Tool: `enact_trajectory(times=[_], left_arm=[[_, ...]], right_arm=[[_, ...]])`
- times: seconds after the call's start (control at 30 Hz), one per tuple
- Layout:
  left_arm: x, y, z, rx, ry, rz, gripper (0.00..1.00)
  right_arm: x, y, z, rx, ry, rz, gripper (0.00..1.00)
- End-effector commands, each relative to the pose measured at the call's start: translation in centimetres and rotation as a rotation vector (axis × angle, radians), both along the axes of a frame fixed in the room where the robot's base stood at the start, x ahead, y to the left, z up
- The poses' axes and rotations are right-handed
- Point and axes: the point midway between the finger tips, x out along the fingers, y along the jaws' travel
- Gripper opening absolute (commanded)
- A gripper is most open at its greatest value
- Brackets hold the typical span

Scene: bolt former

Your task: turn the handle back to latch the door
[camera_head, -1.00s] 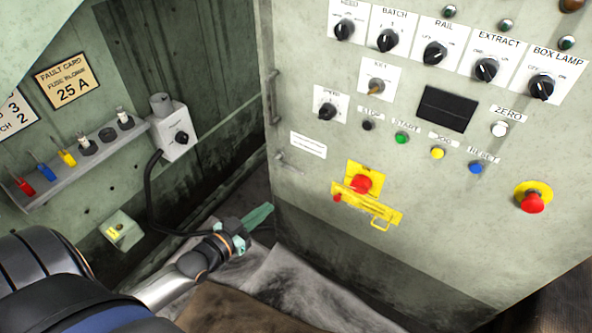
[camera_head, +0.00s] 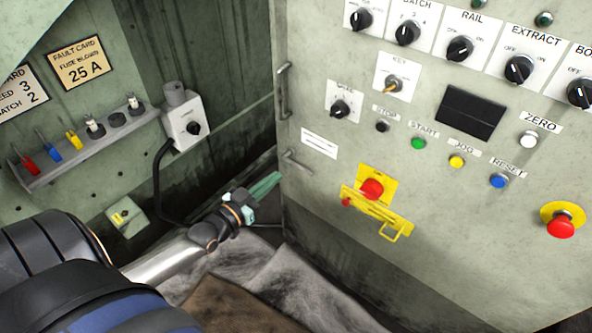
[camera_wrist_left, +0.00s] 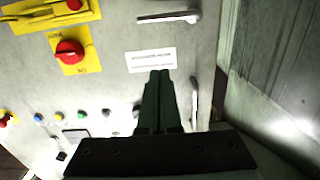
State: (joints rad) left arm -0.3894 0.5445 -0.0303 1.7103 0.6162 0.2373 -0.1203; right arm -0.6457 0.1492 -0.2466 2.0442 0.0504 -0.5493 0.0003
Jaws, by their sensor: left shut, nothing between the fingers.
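The door is the pale green control panel (camera_head: 330,190) at the right in the head view. The handle (camera_head: 297,161) is a small metal lever low near the door's left edge, lying nearly level with its free end to the right. It also shows at the top of the left wrist view (camera_wrist_left: 170,17). My left gripper (camera_head: 268,184) has its greenish fingers shut and empty, just below and left of the handle in the picture. In the left wrist view its fingertips (camera_wrist_left: 159,74) point toward the door near a white label (camera_wrist_left: 151,60), apart from the handle. My right gripper is not in view.
A vertical metal pull (camera_head: 283,92) sits above the handle. A grey box (camera_head: 184,125) with a black cable and a fuse shelf (camera_head: 90,152) are on the left wall. Crumpled cloth (camera_head: 235,270) lies below.

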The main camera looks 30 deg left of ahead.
Motion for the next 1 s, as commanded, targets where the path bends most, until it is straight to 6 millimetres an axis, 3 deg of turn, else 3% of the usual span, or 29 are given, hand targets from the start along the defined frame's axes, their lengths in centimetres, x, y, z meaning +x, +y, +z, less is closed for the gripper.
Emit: enact_trajectory(times=[0.53, 0.6, 0.73, 1.0], left_arm=[[9.0, -0.7, -0.5, -0.001, -0.002, 0.000, 0.00], [9.1, -0.7, -2.2, 0.000, 0.004, -0.001, 0.00], [9.4, -0.7, -3.6, 0.001, 0.001, -0.001, 0.00], [9.6, -0.7, -4.4, 0.000, 0.000, -0.001, 0.00]], right_arm=[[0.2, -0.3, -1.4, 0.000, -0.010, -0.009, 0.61], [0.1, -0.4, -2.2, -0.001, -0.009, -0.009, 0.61], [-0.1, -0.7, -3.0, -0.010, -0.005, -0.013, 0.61], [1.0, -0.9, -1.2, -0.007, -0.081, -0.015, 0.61]])
